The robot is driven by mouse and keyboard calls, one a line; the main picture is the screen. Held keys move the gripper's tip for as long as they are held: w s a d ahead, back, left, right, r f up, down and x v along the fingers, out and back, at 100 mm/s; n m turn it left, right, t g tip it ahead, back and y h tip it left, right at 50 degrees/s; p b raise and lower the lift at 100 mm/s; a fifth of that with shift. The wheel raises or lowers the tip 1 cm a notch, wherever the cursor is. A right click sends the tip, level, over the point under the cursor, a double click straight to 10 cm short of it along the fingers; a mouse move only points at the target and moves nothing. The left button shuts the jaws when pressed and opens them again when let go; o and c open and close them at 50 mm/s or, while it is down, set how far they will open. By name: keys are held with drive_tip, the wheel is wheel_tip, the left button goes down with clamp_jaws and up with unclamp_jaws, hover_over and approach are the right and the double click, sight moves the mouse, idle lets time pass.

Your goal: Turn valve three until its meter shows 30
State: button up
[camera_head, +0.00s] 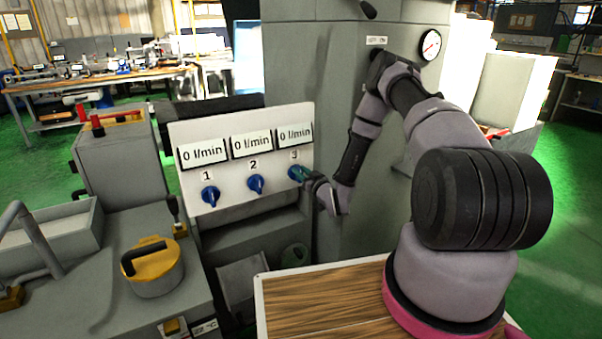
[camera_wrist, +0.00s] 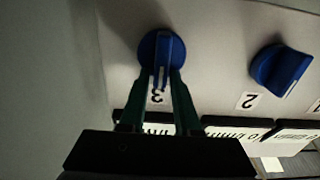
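Valve three is a blue knob (camera_head: 297,173) at the right of a white panel (camera_head: 240,190), under the label 3. Its meter (camera_head: 295,134) reads 0 l/min. In the wrist view the knob (camera_wrist: 161,46) is at upper centre, its raised grip roughly upright in the picture. My gripper (camera_head: 306,175) is at this knob, coming from the right and partly covering it. In the wrist view its two green fingers (camera_wrist: 165,78) stand on either side of the grip, very near it. I cannot tell whether they press on it.
Valve two (camera_head: 256,184) and valve one (camera_head: 210,196) are to the left, with meters also at 0 l/min; valve two (camera_wrist: 280,69) also shows in the wrist view. A grey machine cabinet with a round gauge (camera_head: 430,45) stands behind my arm. A wooden tabletop (camera_head: 320,305) lies in front.

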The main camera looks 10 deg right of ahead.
sight(292, 175)
clamp_jaws()
drive_tip(key=shift+n, duration=0.3)
drive_tip(key=n, duration=0.4)
drive_tip(key=a+f+n, duration=0.1)
drive_tip(key=n, duration=0.4)
drive_tip(key=a+n, duration=0.1)
drive_tip(key=n, duration=0.3)
drive_tip(key=shift+s+a+f+n, duration=0.1)
drive_tip(key=shift+s+f+n, duration=0.2)
drive_tip(key=shift+s, duration=0.05)
drive_tip(key=n, duration=0.2)
drive_tip(key=f+n, duration=0.1)
drive_tip(key=n, duration=0.1)
drive_tip(key=shift+n, duration=0.3)
